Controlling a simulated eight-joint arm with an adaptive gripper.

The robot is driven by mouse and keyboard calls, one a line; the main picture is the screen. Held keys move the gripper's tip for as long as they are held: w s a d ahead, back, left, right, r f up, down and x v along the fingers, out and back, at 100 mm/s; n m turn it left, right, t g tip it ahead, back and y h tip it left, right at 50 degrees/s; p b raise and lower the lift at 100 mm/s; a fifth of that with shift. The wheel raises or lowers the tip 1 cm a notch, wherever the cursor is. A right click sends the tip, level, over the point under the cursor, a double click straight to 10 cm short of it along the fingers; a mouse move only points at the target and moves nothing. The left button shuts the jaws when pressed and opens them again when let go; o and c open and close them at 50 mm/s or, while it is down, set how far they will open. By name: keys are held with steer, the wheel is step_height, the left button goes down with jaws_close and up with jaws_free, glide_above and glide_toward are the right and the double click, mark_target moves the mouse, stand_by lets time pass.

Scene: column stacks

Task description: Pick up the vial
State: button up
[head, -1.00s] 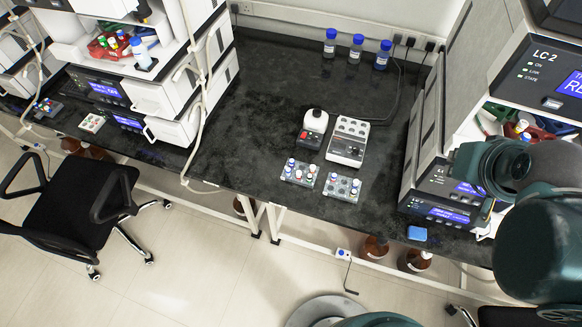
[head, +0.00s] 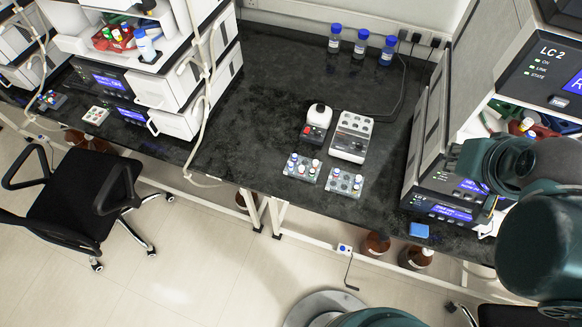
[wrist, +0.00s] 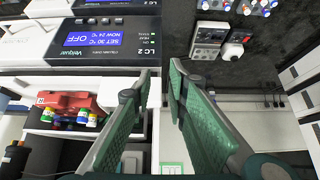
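Several small vials with coloured caps stand in two grey racks on the dark bench. The left rack (head: 290,172) and the right rack (head: 340,190) are side by side near the front edge. Vials with white, red and blue caps also show at the top right of the wrist view (wrist: 266,4). Which one is the task's vial I cannot tell. My gripper (wrist: 157,78) has two green fingers with a gap between the tips and nothing in it. It is beside the right-hand instrument stack, apart from the racks.
A white-topped device (head: 317,122) and a grey block device (head: 351,138) stand behind the racks. Blue-capped bottles (head: 361,44) are at the back. Instrument stacks flank the bench; the right one (wrist: 108,40) is close to my gripper. A red holder with capped vials (wrist: 70,112) sits there.

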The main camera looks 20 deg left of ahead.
steer(key=w+a+f+m+g+y+b, duration=0.1)
steer(key=w+a+f+m, duration=0.1)
steer(key=w+a, duration=0.25)
steer(key=w+a+f+m+g+b, duration=0.1)
steer(key=w+a+f+m, duration=0.2)
steer(key=a, duration=0.3)
steer(key=m+g+b, duration=0.4)
steer(key=m+g, duration=0.1)
steer(key=m, duration=0.6)
glide_above(291, 168)
steer(key=w, duration=0.1)
steer(key=shift+h, duration=0.4)
steer(key=f, duration=2.5)
steer(key=shift+w+a+f, duration=0.1)
steer(key=shift+a+f, duration=0.15)
steer(key=shift+f, duration=0.1)
steer(key=shift+s+a+f, duration=0.2)
steer(key=shift+a+f, duration=0.1)
steer(key=shift+f, duration=0.05)
steer(key=shift+f, duration=0.1)
steer(key=shift+f, duration=1.2)
